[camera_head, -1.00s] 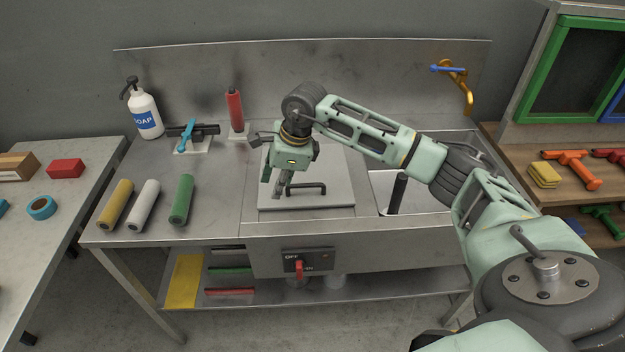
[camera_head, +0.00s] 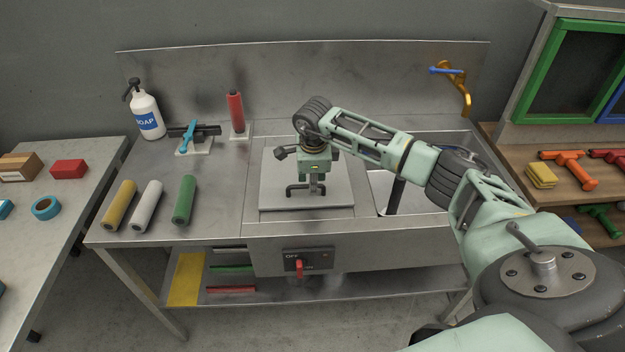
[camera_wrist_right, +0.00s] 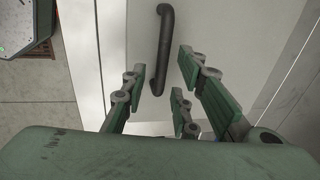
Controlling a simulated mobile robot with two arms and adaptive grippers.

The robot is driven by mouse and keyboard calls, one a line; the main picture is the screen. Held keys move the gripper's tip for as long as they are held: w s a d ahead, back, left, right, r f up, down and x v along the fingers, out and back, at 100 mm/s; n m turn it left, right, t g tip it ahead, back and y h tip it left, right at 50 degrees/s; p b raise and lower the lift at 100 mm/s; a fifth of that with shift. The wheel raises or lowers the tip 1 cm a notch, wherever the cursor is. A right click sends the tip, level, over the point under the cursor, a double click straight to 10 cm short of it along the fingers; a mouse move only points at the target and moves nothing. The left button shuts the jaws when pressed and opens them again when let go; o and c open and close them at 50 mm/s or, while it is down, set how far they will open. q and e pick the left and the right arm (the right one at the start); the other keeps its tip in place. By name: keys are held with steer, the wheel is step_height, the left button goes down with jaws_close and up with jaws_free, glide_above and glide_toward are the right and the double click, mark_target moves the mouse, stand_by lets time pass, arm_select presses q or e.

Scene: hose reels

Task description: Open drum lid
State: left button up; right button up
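The drum lid (camera_head: 276,196) is a flat, light grey square panel set in the steel counter, and it lies closed. Its dark bar handle (camera_head: 296,191) stands up near the lid's front. In the right wrist view the handle (camera_wrist_right: 163,50) runs up the picture just beyond the fingers, and the pale lid (camera_wrist_right: 225,30) fills the background. My right gripper (camera_head: 313,187) points down over the lid at the handle. In the wrist view the right gripper (camera_wrist_right: 165,80) is open, with the handle's near end between its fingertips; contact cannot be told. My left gripper is not in view.
A switch box with a red lever (camera_head: 299,267) is on the counter's front. A sink basin (camera_head: 383,185) lies right of the lid. Yellow, white and green rolls (camera_head: 184,200) lie left. A red bottle (camera_head: 236,112) and soap bottle (camera_head: 147,114) stand behind.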

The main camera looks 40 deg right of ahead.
steer(key=shift+c, duration=0.4)
jaws_close()
